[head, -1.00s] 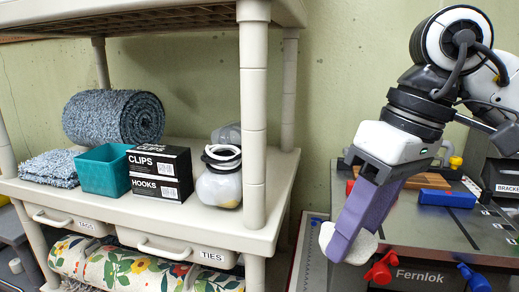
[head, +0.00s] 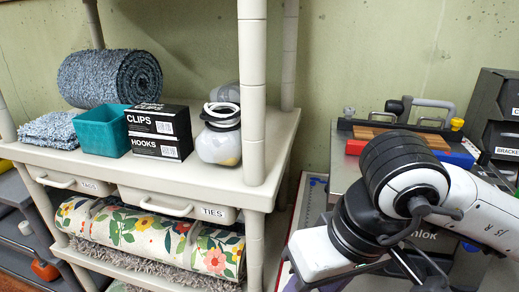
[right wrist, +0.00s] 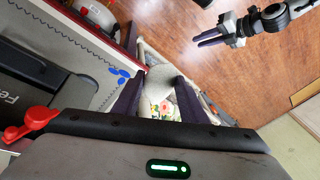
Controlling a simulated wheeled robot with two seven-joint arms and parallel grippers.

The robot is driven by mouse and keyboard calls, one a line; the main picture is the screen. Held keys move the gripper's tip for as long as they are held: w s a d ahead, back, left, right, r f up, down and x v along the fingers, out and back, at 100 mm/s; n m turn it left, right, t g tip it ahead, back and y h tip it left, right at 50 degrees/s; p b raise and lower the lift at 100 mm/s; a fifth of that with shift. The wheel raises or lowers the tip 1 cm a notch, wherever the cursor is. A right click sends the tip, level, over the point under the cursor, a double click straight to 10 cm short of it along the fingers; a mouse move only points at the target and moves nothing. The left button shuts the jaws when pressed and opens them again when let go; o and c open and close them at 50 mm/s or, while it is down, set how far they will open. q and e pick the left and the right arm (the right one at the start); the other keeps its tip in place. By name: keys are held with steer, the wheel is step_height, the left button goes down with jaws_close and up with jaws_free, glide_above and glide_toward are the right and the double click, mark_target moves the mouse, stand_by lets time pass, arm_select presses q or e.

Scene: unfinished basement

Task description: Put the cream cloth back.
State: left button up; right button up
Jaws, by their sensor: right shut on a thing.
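A cream cloth (right wrist: 160,76), a rounded pale bundle, is between the purple fingers of my right gripper (right wrist: 158,84) in the right wrist view. The gripper is shut on it. In the head view my right arm reaches low at the bottom right, in front of the grey workbench; only a bit of purple finger shows at the bottom edge, and the cloth is out of sight. My left gripper (right wrist: 210,32) shows at the top of the right wrist view, over the wooden floor, fingers apart and empty.
The beige shelf unit (head: 268,180) holds a blue-grey carpet roll (head: 110,78), folded rug (head: 50,130), teal bin (head: 100,132), stacked boxes (head: 158,132) and a jar (head: 219,140). Floral rolls (head: 150,235) lie on its lower shelf. Black bins (head: 495,110) stand right.

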steer(key=w+d+m, duration=0.1)
steer(key=d+m, duration=0.1)
steer(key=d, duration=0.4)
steer(key=w+d+f+m, duration=0.1)
steer(key=w+d, duration=0.1)
steer(key=d, duration=0.5)
steer(key=shift+w+d+f+m+t, duration=0.25)
steer(key=shift+d+m+t, duration=0.05)
steer(key=shift+m+t, duration=0.1)
